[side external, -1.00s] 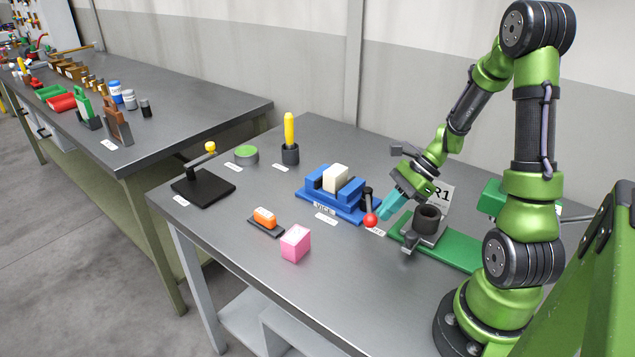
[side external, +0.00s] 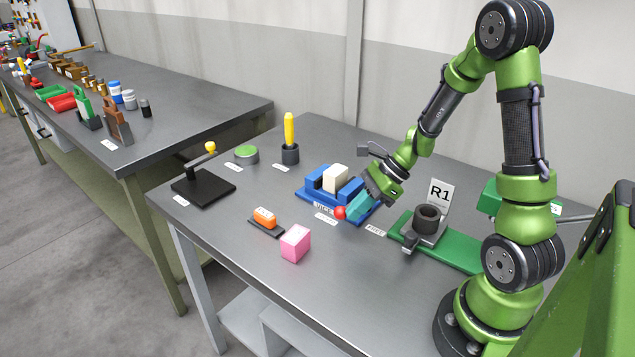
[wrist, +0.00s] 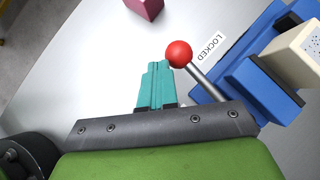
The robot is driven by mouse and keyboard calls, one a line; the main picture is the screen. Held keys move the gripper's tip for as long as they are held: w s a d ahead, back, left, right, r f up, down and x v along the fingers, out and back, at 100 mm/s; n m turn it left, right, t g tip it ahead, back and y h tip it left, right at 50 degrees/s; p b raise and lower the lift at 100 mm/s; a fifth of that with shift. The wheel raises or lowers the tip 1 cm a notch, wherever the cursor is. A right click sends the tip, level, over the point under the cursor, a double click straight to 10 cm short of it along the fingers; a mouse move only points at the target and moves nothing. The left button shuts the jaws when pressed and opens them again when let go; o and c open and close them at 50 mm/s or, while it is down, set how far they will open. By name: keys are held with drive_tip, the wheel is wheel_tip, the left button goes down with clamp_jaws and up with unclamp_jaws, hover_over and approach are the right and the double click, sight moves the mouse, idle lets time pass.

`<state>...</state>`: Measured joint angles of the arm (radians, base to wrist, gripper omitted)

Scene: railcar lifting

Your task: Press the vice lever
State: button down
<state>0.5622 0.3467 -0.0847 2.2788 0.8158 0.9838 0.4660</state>
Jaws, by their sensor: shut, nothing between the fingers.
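The blue vice (side external: 312,194) stands on the bench with a cream block (side external: 336,177) between its jaws. Its lever ends in a red knob (side external: 340,212), which lies beside the left label in the side view. In the wrist view the red knob (wrist: 179,54) is beside a label reading LOCKED (wrist: 211,47), and the grey lever rod (wrist: 207,80) runs back toward the vice. In the wrist view the fingertips (wrist: 159,67) are against or very close to the knob; contact is unclear.
A pink block (side external: 295,243) and an orange piece on a dark base (side external: 265,217) lie in front of the vice. A green fixture with a dark ring (side external: 428,218) stands to the right. A black plate with a yellow-knobbed crank (side external: 203,187) is at left.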

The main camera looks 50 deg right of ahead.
sight(342, 208)
drive_tip(key=shift+w+a, duration=0.2)
drive_tip(key=shift+w, duration=1.3)
drive_tip(key=shift+w+m+t+h, duration=0.4)
drive_tip(key=shift+w+m+t, duration=0.15)
drive_tip(key=shift+m, duration=0.35)
drive_tip(key=shift+w+d, duration=0.15)
drive_tip(key=shift+w, duration=0.45)
drive_tip(key=s+a+r, duration=0.2)
drive_tip(key=s+r, duration=0.6)
drive_tip(key=s, duration=0.2)
drive_tip(key=shift+a+r, duration=0.2)
drive_tip(key=shift+r, duration=0.1)
